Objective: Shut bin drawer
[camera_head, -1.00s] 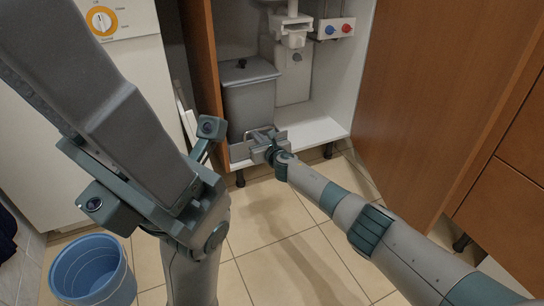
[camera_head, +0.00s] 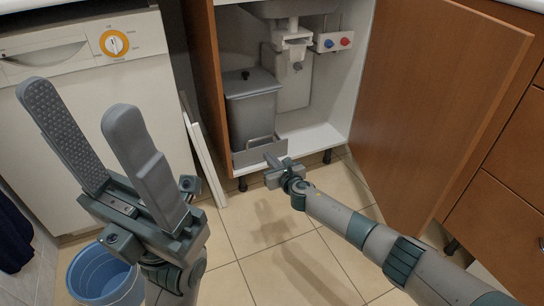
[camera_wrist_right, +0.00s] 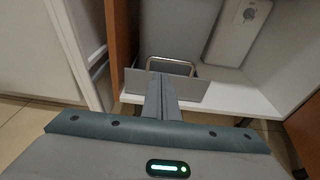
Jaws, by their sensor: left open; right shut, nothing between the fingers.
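The grey bin (camera_head: 251,108) with a dark knob on its lid stands inside the open cabinet at its left side. The drawer's low grey front (camera_head: 250,153) with a metal bar handle lies at the cabinet floor's front edge. My right gripper (camera_head: 272,162) is shut and empty, its fingertips at the drawer front. In the right wrist view the shut fingers (camera_wrist_right: 160,90) overlap the drawer front (camera_wrist_right: 192,89) just below the handle (camera_wrist_right: 172,64); contact cannot be told. My left gripper (camera_head: 85,135) is open and empty, raised at the left, well away from the bin.
A wooden cabinet door (camera_head: 430,100) stands open at the right. A white appliance (camera_head: 95,90) stands at the left, with a blue bucket (camera_head: 105,275) on the floor below. Sink pipes (camera_head: 293,45) hang behind the bin. The tiled floor (camera_head: 270,250) in the middle is clear.

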